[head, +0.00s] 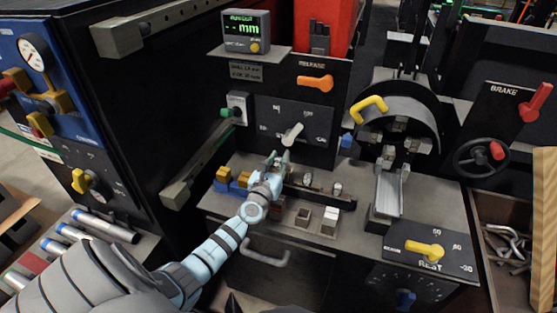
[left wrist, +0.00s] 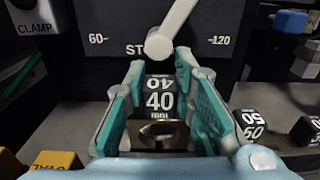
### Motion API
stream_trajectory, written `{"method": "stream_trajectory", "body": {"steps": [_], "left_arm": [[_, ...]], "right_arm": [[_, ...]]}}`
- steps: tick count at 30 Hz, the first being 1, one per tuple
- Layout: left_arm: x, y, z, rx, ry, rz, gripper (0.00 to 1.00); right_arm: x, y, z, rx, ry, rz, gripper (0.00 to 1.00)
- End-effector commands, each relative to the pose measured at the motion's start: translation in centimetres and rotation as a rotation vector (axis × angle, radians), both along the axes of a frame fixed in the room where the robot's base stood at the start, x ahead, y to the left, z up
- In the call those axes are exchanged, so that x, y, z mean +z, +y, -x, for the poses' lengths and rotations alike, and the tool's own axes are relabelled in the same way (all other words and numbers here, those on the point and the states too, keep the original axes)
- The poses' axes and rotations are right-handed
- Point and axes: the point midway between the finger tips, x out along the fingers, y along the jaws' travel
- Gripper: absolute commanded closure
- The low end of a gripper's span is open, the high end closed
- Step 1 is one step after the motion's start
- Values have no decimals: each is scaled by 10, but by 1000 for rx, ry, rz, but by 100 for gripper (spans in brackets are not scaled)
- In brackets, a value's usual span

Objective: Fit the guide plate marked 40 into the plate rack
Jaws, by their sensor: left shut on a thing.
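The guide plate marked 40 (left wrist: 159,102) is a dark block with white lettering, between the teal pads of my left gripper (left wrist: 163,95) in the left wrist view. A metallic part shows at its near end. In the head view my left gripper (head: 276,168) is low over the grey bench, in front of the dial panel, and mostly hides the plate. The gripper is shut on the plate. Dark blocks marked 50 (left wrist: 250,124) stand to its right. I cannot tell for certain which part is the plate rack. My right gripper is not in view.
Yellow-topped blocks (head: 224,173) stand just left of the gripper. A dial lever (head: 292,134) is on the panel behind; in the wrist view the lever (left wrist: 165,35) hangs just beyond the plate. A round-arched machine (head: 398,118) stands at right.

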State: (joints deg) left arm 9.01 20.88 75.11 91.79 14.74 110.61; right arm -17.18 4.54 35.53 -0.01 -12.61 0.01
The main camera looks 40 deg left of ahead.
Motion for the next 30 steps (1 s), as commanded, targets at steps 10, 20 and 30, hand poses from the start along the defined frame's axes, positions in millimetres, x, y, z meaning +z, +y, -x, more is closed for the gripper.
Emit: {"method": "stream_trajectory", "body": {"steps": [10, 20, 30], "left_arm": [[0, 0, 0, 0, -1, 0, 100], [-2, 0, 0, 0, -1, 0, 100], [-11, 0, 0, 0, -1, 0, 100]], "right_arm": [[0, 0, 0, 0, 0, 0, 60], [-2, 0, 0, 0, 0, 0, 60], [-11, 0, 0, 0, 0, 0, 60]]}}
